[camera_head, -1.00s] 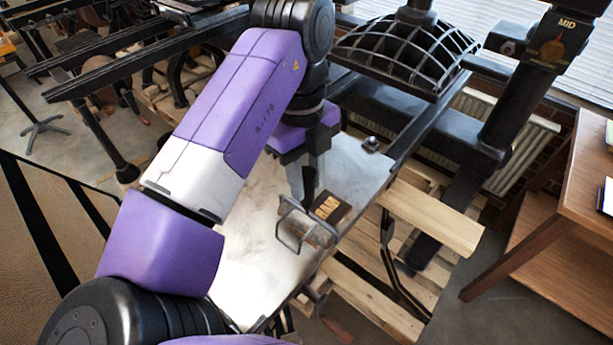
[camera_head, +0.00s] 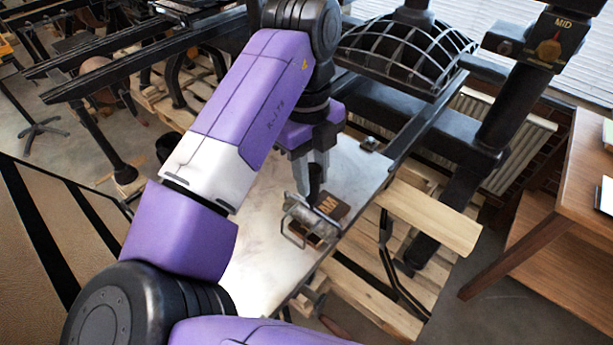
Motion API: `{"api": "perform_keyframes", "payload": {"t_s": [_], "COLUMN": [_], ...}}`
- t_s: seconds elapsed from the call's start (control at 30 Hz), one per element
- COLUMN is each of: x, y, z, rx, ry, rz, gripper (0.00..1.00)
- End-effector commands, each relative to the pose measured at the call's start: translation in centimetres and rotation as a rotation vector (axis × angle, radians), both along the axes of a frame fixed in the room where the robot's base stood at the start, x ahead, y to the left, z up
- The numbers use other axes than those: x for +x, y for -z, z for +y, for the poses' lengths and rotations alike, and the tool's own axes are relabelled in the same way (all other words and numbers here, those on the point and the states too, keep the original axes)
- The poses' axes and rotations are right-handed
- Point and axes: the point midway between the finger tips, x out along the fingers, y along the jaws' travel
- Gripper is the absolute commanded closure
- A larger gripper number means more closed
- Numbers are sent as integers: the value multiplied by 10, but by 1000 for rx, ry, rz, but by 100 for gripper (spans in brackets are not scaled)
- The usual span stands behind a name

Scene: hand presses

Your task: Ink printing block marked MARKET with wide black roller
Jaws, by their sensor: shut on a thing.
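My gripper (camera_head: 312,185) points down over the metal press bed, its fingers closed around the dark upright handle of a roller (camera_head: 309,222). The roller has a grey wire frame and a cylinder that looks grey in this light. It lies across a brown printing block (camera_head: 333,204), touching it or very close above it; I cannot tell which. Block shows on both sides of the roller. Light letters, partly readable as "AM", show on its far right part; the rest of the word is hidden by the roller and its frame.
The pale press bed (camera_head: 262,262) is bare left of and below the block. A black ribbed press head (camera_head: 405,52) and a post marked MID (camera_head: 520,95) stand behind. Wooden planks (camera_head: 430,218) jut out at right, beside a wooden table (camera_head: 560,200).

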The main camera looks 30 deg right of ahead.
Motion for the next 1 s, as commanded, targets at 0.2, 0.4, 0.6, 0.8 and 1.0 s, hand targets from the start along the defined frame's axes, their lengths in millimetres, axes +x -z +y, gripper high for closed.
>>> {"api": "perform_keyframes", "payload": {"t_s": [0.2, 0.4, 0.6, 0.8, 1.0], "x": [4, 6, 10, 14, 16], "y": [1, 1, 0, -1, -1], "z": [-14, -18, -30, -43, -48], "rx": [-1, -1, 0, 0, 0], "ry": [1, 0, -1, 0, 0], "rz": [1, 2, 2, 2, 1], "gripper": [100, 100, 100, 100, 100]}}
